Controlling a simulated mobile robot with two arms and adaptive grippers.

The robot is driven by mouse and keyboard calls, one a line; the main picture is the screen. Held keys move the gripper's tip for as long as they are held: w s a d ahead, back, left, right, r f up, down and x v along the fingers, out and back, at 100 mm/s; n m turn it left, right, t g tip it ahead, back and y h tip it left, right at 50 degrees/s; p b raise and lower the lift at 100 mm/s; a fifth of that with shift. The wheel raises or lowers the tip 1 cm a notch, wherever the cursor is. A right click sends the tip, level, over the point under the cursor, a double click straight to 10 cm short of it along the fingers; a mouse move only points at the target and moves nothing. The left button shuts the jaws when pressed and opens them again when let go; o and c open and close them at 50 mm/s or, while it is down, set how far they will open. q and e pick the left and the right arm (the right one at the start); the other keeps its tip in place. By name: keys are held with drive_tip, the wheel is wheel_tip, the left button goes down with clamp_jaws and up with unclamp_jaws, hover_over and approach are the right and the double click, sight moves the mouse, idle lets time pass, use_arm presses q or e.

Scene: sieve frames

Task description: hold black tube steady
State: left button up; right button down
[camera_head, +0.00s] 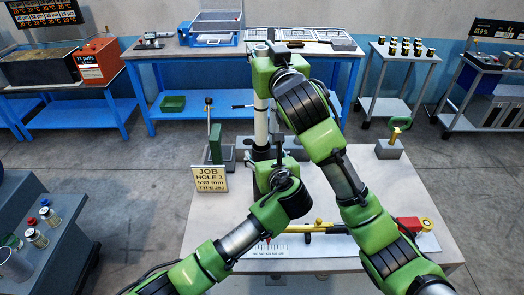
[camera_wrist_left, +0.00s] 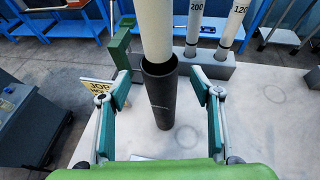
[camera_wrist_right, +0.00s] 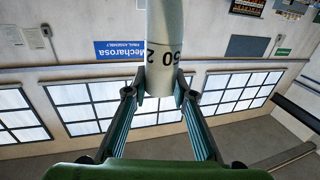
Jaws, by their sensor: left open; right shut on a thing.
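The black tube (camera_wrist_left: 162,100) stands upright on the grey table in the left wrist view, and its upper part shows in the head view (camera_head: 261,153). A long pale tube (camera_wrist_left: 155,30) runs down into its open top; in the head view this tube (camera_head: 261,122) is upright. My left gripper (camera_wrist_left: 159,90) is open, with one finger on each side of the black tube and gaps visible. My right gripper (camera_wrist_right: 162,80) is shut on the pale tube (camera_wrist_right: 164,40) high up, near its printed digits. In the head view, my arms partly hide both tubes.
A job sign (camera_head: 210,179) and a green post (camera_head: 215,144) stand left of the tubes. Pale tubes marked 200 (camera_wrist_left: 194,25) and 120 (camera_wrist_left: 232,28) stand in a grey block behind. The table's right side is mostly clear.

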use_arm(q)
drive_tip(key=shift+x, duration=2.2)
drive_tip(key=c, duration=1.3)
clamp_jaws()
